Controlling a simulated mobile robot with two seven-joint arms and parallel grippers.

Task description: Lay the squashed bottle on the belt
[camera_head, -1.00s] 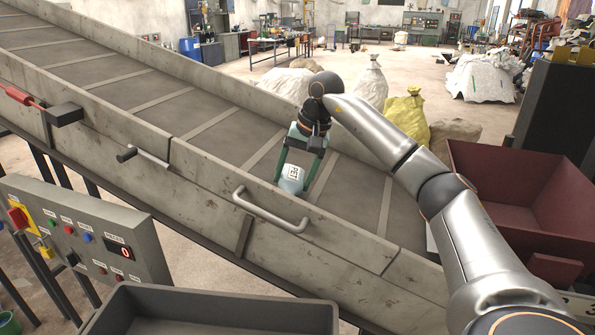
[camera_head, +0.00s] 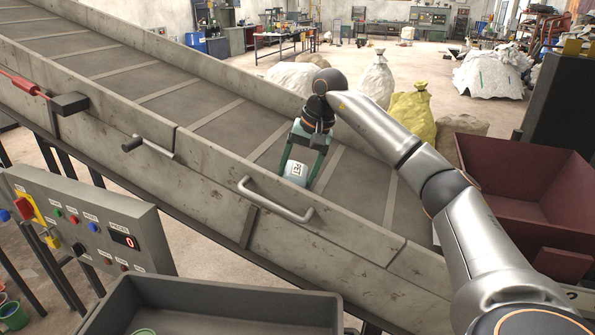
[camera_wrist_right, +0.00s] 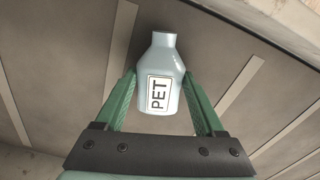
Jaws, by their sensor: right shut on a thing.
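The squashed bottle (camera_wrist_right: 162,85) is pale blue with a white label reading PET. My right gripper (camera_wrist_right: 160,92) has its green fingers shut on the bottle's two sides, and the neck points away from the gripper's palm. In the head view the bottle (camera_head: 297,172) hangs below my right gripper (camera_head: 300,160), over the lower part of the grey belt (camera_head: 232,131). The near side wall hides the bottle's lower end there. I cannot tell whether the bottle touches the belt. My left gripper is not in view.
The belt slopes between raised side walls; the near wall carries a handle (camera_head: 275,203). A control panel (camera_head: 95,225) stands at the left, a dark grey tray (camera_head: 225,300) in front. A dark red bin (camera_head: 520,178) is at the right. Sacks (camera_head: 376,82) stand behind the belt.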

